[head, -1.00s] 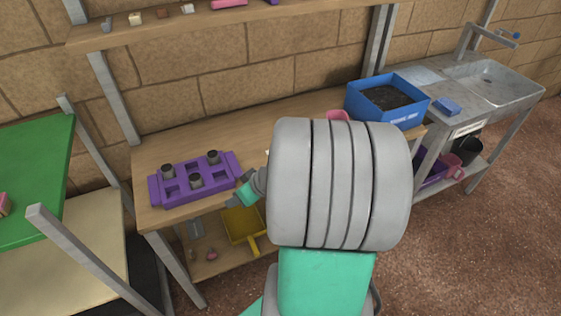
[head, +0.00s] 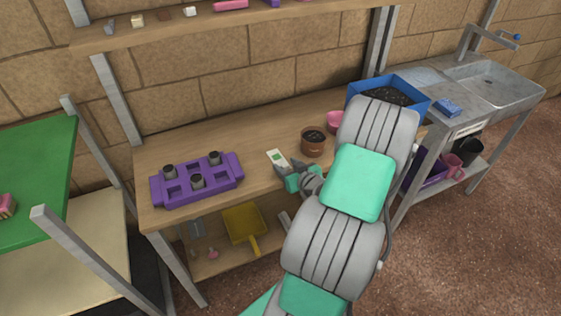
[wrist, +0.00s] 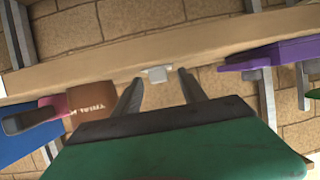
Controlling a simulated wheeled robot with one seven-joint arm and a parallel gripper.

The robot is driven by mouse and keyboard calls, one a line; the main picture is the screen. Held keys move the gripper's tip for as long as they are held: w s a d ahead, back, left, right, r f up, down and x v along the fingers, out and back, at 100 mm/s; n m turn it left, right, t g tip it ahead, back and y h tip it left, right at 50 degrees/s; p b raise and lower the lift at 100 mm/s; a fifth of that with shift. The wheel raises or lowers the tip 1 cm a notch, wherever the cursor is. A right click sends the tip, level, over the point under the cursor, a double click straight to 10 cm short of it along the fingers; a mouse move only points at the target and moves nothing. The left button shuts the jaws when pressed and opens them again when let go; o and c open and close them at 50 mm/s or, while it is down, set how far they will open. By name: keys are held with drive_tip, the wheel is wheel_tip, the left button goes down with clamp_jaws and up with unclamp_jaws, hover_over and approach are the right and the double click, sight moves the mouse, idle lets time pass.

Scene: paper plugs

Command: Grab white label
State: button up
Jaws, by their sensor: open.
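The white label (head: 276,157), a small card with a green mark, is on the wooden workbench (head: 255,125) near its front middle, left of a brown pot. My gripper (head: 288,168) is open just in front of it, to the lower right in the head view. In the wrist view the label (wrist: 157,74) appears as a small pale piece between the tips of my spread fingers (wrist: 160,80). I see no contact, and cannot tell the exact gap.
The brown pot (head: 313,144) with soil stands close to the right of my gripper, a pink pot (head: 335,122) behind it. A purple tray (head: 172,192) with several small dark pots is to the left. A blue soil box (head: 357,97) is at the right. Bare bench lies behind the label.

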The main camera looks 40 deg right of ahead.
clamp_jaws()
idle(0.5)
